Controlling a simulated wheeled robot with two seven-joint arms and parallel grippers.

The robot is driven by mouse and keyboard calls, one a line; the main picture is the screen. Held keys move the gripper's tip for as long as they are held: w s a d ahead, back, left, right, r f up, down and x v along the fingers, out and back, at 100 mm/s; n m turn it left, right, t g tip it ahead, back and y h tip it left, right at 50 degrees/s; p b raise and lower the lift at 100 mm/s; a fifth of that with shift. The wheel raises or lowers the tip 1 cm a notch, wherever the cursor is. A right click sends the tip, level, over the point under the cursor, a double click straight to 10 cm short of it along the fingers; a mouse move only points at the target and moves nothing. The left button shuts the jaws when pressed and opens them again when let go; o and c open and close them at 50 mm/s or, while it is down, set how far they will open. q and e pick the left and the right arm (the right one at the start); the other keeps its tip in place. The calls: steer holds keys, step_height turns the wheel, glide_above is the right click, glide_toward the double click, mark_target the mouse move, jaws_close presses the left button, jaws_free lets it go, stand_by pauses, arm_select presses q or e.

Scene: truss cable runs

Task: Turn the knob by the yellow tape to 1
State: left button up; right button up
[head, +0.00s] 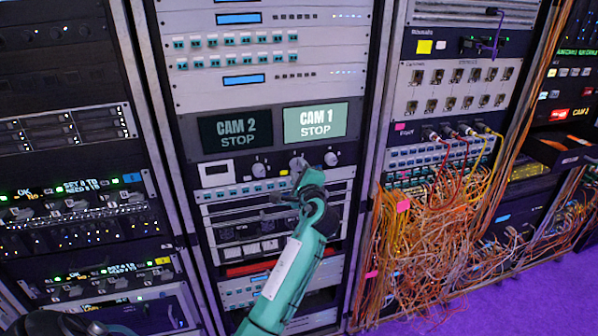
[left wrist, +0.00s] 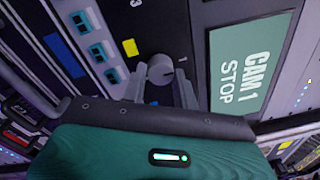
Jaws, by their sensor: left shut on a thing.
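A row of round knobs sits on a dark panel below the two CAM screens. The middle knob (head: 297,163) has a small yellow tape (head: 284,172) beside it. In the left wrist view the grey knob (left wrist: 160,70) and the yellow tape (left wrist: 130,47) show clearly. My left gripper (head: 299,172) reaches up to this knob, and its two fingers (left wrist: 160,88) are closed on the knob's sides. My right gripper is not in view.
Another knob (head: 258,169) is close on the left and one (head: 330,158) on the right. The CAM 1 screen (head: 316,122) is lit; the CAM 2 screen (head: 236,132) is dark. Orange cables (head: 430,235) hang in a tangle at the right rack.

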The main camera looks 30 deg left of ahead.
arm_select(q)
steer(key=o, duration=1)
steer(key=b+v, duration=0.3)
steer(key=v, duration=1.1)
steer(key=shift+w, duration=0.1)
